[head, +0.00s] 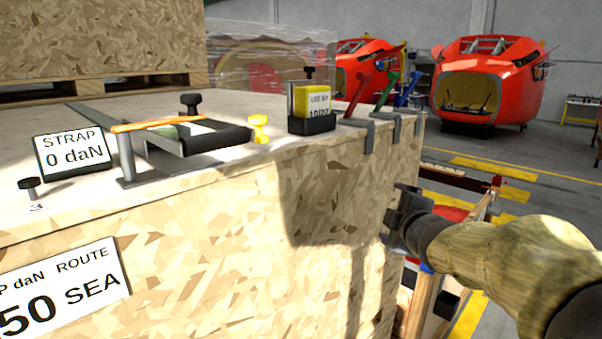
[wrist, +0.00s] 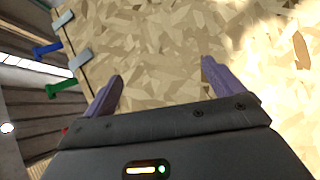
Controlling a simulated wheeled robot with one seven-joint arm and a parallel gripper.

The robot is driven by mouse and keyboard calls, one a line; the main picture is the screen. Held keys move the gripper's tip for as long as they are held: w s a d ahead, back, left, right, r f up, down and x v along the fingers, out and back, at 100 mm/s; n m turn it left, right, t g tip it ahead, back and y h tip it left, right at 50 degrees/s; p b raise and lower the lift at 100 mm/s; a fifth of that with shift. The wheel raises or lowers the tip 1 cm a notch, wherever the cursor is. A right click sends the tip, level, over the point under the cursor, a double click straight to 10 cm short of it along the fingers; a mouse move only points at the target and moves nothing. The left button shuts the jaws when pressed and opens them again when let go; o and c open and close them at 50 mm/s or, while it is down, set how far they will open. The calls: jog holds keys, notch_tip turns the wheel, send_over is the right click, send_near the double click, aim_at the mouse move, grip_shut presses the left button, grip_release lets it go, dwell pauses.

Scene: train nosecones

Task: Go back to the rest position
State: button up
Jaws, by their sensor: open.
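My gripper (head: 398,222) is at the right side of the large wooden crate (head: 190,225) in the head view, below its top edge. My arm reaches in from the lower right. In the wrist view the two purple-grey fingers of my gripper (wrist: 162,82) are spread apart with nothing between them. The crate's chipboard face (wrist: 165,40) fills the view in front of them. I cannot tell whether the fingers touch it. In the head view the fingertips are mostly hidden.
On the crate top stand a strap tensioner with a black handle (head: 215,138), a yellow knob (head: 259,128), a yellow box in a black holder (head: 312,108) and red, green and blue clamps (head: 385,92). Red nosecones (head: 490,80) stand behind. Open floor (head: 540,160) lies to the right.

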jog(key=s+f+m+g+h, duration=0.1)
jog(key=s+f+m+g, duration=0.25)
jog(key=f, duration=0.35)
jog(key=s+f+m+g+h, duration=0.1)
jog(key=s+f+m+g, duration=0.1)
jog(key=s+f+m, duration=0.45)
jog(key=s+a+f+m+g, duration=0.2)
jog(key=s+f+g, duration=0.1)
jog(key=s+f, duration=0.3)
jog(key=s+a+f+m+g+y, duration=0.1)
jog(key=s+a+f+m+g, duration=0.1)
jog(key=s+f, duration=0.5)
jog(key=shift+a+f+m+g, duration=0.25)
jog(key=shift+m+g, duration=0.45)
jog(key=shift+g, duration=0.25)
